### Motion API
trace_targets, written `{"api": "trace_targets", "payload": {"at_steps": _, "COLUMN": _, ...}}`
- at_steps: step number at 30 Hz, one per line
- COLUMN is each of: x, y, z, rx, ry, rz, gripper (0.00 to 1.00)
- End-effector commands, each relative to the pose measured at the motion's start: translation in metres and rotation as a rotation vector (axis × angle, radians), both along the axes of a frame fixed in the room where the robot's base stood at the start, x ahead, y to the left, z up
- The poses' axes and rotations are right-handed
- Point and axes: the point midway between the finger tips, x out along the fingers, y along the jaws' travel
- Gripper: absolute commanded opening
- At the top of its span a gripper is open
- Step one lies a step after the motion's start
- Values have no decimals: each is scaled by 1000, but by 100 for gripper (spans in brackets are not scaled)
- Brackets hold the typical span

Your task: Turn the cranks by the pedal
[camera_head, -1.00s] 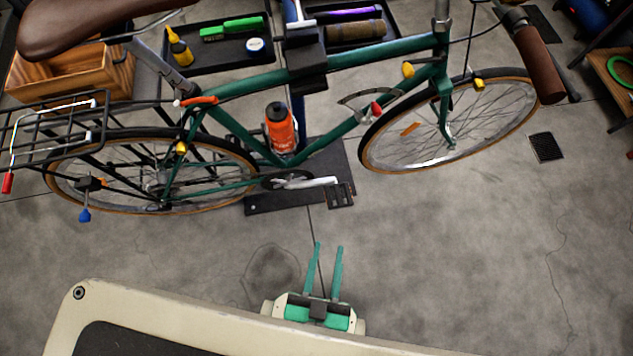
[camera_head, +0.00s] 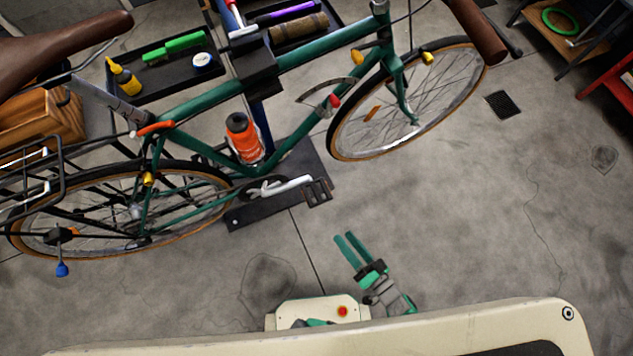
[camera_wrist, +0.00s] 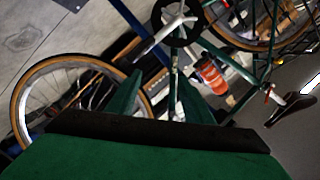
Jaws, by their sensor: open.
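A green bicycle (camera_head: 325,43) hangs clamped in a repair stand. Its silver crank arm (camera_head: 285,187) points right and ends in a black pedal (camera_head: 317,192), near the stand's dark base plate. My gripper (camera_head: 351,247) is open and empty. It is below and slightly right of the pedal in the head view, apart from it, with its green fingers pointing up and left. In the wrist view the two green fingers of my gripper (camera_wrist: 157,95) stand apart, with the crank arm (camera_wrist: 165,35) beyond them near the top. I cannot make out the pedal clearly there.
An orange bottle (camera_head: 243,140) is on the frame. A black tool tray (camera_head: 170,80) is behind the bike and a wooden crate (camera_head: 45,120) is at the left.

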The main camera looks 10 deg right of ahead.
Motion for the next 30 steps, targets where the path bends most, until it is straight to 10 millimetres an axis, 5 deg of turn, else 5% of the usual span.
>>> {"api": "trace_targets", "payload": {"at_steps": 6, "x": 53, "y": -13, "z": -40, "rx": 269, "ry": 116, "rz": 93, "gripper": 47}}
{"api": "trace_targets", "payload": {"at_steps": 12, "x": 86, "y": -10, "z": -62, "rx": 485, "ry": 236, "rz": 155, "gripper": 47}}
{"api": "trace_targets", "payload": {"at_steps": 30, "x": 119, "y": 15, "z": -72, "rx": 625, "ry": 323, "rz": 191, "gripper": 47}}
